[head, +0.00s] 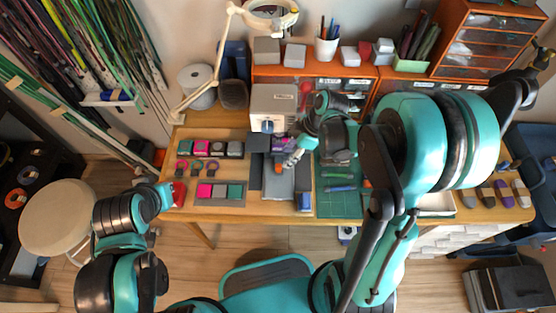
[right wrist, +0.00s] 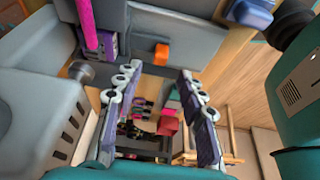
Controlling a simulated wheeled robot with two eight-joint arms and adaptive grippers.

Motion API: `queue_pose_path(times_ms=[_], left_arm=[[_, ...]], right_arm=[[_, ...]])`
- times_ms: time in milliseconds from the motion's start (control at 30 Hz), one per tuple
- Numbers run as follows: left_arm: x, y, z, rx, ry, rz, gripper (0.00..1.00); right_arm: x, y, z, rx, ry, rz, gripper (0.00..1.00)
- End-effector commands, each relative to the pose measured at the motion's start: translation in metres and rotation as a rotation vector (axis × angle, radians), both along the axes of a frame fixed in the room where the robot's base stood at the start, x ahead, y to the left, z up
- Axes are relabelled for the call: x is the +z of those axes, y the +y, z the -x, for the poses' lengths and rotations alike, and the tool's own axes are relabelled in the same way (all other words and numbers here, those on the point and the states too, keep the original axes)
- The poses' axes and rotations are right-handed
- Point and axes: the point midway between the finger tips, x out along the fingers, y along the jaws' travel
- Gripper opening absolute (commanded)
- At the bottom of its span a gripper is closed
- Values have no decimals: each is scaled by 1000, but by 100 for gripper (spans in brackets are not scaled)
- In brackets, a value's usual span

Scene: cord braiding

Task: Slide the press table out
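The press (head: 270,103) is a light grey box machine at the back of the wooden bench. In front of it lies a grey plate that looks like the press table (head: 277,187), with a small orange block (head: 278,168) at its back part. My right gripper (head: 295,154) is over this area, just right of the orange block. In the right wrist view its two fingers (right wrist: 158,72) are spread with nothing between them, and the orange block (right wrist: 161,53) shows just beyond the tips. Whether a finger touches anything is unclear. My left gripper (head: 167,192) is near the bench's left front edge; its fingers cannot be made out.
Sample trays with pink and dark blocks (head: 220,190) lie left of the plate. A green cutting mat (head: 338,203) lies to its right. A red block (head: 179,193) sits by my left gripper. A lamp and a paper roll (head: 195,85) stand at the back left.

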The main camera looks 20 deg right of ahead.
Motion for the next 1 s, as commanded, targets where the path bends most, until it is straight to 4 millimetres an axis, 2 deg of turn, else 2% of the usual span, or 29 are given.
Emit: queue_pose_path(times_ms=[200,400,767,800,933,1000], left_arm=[[-19,0,0,0,0,0,0],[-29,0,0,0,0,0,0],[-30,0,0,0,0,0,0],[-30,0,0,0,0,0,0],[-30,0,0,0,0,0,0],[-30,0,0,0,0,0,0]], right_arm=[[-37,14,-4,1,0,1,40],[-60,23,-6,-1,0,1,40],[-65,26,-7,-3,-1,1,40],[-64,26,-7,-3,-1,1,34],[-64,26,-7,-4,0,1,0],[-65,26,-7,-4,0,1,0]])
